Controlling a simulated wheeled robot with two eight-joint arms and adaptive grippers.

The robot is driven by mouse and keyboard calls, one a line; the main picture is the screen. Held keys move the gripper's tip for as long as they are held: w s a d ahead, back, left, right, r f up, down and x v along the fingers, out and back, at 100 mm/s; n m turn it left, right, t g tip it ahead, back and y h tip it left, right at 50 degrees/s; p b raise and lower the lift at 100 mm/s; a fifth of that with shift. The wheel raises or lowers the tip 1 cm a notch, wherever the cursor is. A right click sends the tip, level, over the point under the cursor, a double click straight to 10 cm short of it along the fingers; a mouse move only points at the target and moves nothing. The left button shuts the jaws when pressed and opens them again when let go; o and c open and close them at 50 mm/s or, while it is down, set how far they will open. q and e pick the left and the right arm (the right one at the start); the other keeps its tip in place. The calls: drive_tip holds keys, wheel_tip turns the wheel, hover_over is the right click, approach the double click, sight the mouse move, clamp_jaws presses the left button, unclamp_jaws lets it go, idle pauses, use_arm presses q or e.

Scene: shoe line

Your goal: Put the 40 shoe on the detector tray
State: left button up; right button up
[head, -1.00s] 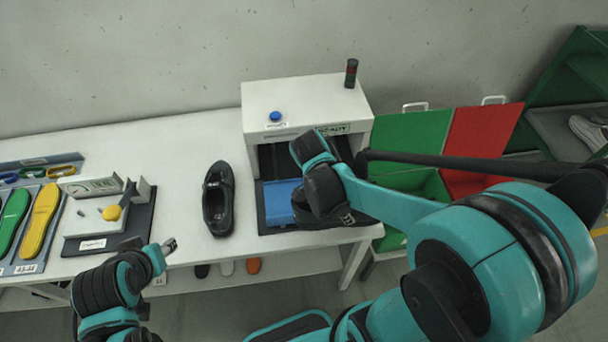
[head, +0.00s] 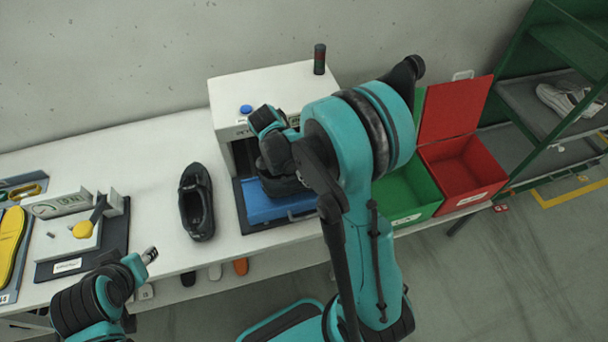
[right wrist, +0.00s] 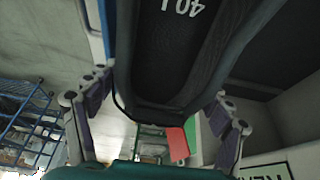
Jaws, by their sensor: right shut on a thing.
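My right gripper (right wrist: 160,110) is shut on a black shoe (right wrist: 175,65) whose insole is marked 40. In the head view that shoe (head: 283,187) is mostly hidden by my right arm, over the blue detector tray (head: 262,212) in front of the white detector (head: 270,88). I cannot tell whether the shoe touches the tray. A second black shoe (head: 196,202) stands on the table left of the tray. My left gripper (head: 149,255) is at the table's front edge, apart from the shoes; its jaw opening is too small to read.
Open green (head: 408,200) and red (head: 470,165) bins stand right of the table. A green rack (head: 540,100) holds a light shoe at the far right. The table behind the second shoe is clear.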

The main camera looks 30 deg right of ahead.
drive_tip(key=shift+f+b, duration=0.3)
drive_tip(key=shift+f, duration=1.25)
drive_tip(key=o, duration=1.5)
drive_tip(key=shift+f, duration=0.15)
